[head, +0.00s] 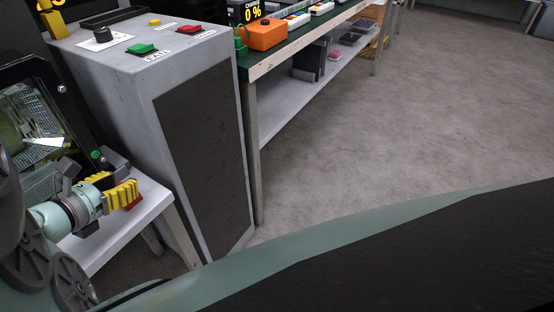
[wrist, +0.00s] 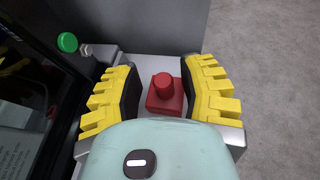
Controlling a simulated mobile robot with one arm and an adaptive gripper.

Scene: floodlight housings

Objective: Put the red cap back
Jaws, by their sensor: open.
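The red cap (wrist: 165,95), a square block with a round knob on top, sits on the small light grey table (wrist: 150,68). In the head view only a bit of the red cap (head: 134,203) shows below my yellow fingers. My gripper (wrist: 165,70) is open, with one yellow finger on each side of the cap and visible gaps between. In the head view my gripper (head: 122,194) is over the table at the lower left. A black floodlight housing (head: 78,82) with a glass front stands beside it. A green knob (wrist: 67,42) is at its side.
A grey cabinet (head: 150,70) with green, red and black controls on top stands close behind the small table. A long workbench (head: 262,65) holds an orange box (head: 267,34) and other devices. The floor (head: 400,120) on the right is clear.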

